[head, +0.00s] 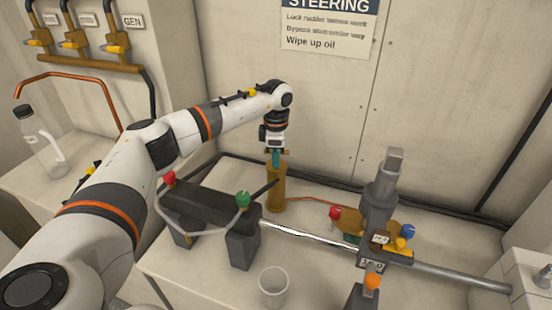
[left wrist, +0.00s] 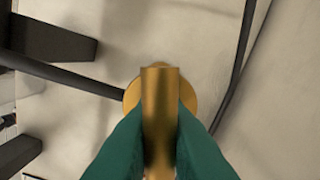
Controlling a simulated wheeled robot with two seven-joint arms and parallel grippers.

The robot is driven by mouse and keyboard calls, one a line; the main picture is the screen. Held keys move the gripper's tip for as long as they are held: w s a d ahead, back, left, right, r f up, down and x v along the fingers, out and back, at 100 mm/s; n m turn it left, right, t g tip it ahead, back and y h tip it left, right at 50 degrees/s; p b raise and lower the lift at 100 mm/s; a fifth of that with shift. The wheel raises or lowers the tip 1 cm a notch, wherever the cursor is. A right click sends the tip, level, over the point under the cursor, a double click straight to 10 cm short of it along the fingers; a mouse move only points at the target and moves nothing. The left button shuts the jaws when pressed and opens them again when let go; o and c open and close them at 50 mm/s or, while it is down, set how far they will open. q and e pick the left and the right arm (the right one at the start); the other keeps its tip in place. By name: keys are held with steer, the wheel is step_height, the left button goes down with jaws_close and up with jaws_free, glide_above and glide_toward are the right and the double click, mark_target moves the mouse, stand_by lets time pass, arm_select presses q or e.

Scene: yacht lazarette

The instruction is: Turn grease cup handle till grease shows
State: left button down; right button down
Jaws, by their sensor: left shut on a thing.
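The brass grease cup (head: 276,190) stands upright on the white bench, beside the dark steering cylinder. My left gripper (head: 275,158) points straight down onto its top. In the left wrist view the green fingers (left wrist: 160,135) are shut on the brass handle (left wrist: 160,100), one on each side. The round cup body (left wrist: 131,96) shows under the handle. The handle is hard to make out in the head view, behind the fingers. I cannot see any grease. My right gripper is not in view.
The dark cylinder (head: 210,208) with red and green fittings lies left of the cup. A clear beaker (head: 273,286) stands at the front. The rudder post (head: 382,190) and tiller parts are at right. A bottle (head: 42,145) stands at far left.

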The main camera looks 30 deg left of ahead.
arm_select(q)
steer(key=m, duration=0.5)
steer(key=shift+w+r+b, duration=0.1)
steer(key=shift+r+b, duration=0.05)
steer(key=shift+b, duration=0.2)
stand_by(0.4)
steer(key=c, duration=1.4)
jaws_free()
step_height(320, 180, up, 12)
steer(key=shift+f+b, duration=0.1)
steer(key=shift+b, duration=0.75)
